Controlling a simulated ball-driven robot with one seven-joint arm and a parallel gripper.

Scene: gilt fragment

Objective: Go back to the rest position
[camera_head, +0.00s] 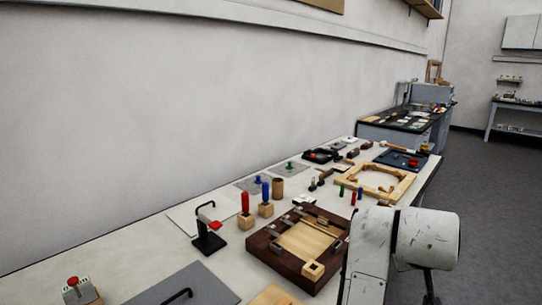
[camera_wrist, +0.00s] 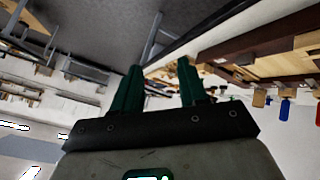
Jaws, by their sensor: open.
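My gripper (camera_wrist: 160,66) shows in the wrist view with two green fingers apart. I see nothing between the fingers. The wrist view is tilted, and the bench things lie beyond the fingers and to the right. In the head view my white arm (camera_head: 400,240) stands at the lower right, beside the front edge of the workbench (camera_head: 130,252). The fingers cannot be made out clearly there.
A dark wooden frame with a pale panel (camera_head: 305,240) lies on the bench close to my arm. Blocks with a red handle (camera_head: 245,203) and a blue handle (camera_head: 265,191), a black stand (camera_head: 208,238) and a light wooden frame (camera_head: 378,192) are nearby. Grey floor (camera_head: 490,200) is clear at right.

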